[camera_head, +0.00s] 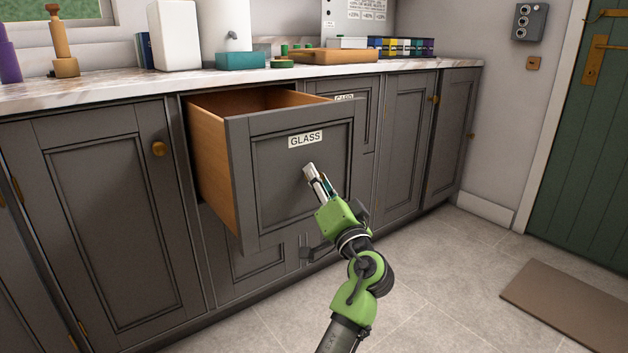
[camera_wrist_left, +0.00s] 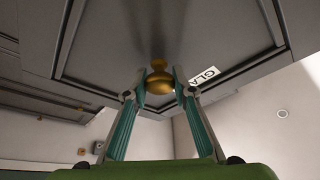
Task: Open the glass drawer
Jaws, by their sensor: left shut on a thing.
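The glass drawer (camera_head: 280,185) is a grey panelled front with a white GLASS label (camera_head: 305,139) and wooden sides. It stands well out from the cabinet, and part of its inside shows from above. My left gripper (camera_head: 309,170) is at the drawer front, below the label. In the left wrist view, its two fingers (camera_wrist_left: 160,76) are closed around the brass knob (camera_wrist_left: 160,84) of the drawer, one on each side. The knob is hidden by the gripper in the head view. My right gripper is not in view.
A drawer with a partly hidden label (camera_head: 345,98) is right of the glass drawer. Grey cupboards flank them under a marble worktop (camera_head: 90,93) holding a white canister (camera_head: 174,36), a wooden tray (camera_head: 335,57) and coloured boxes (camera_head: 405,47). The tiled floor (camera_head: 440,270) is clear; a brown mat (camera_head: 570,305) lies right.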

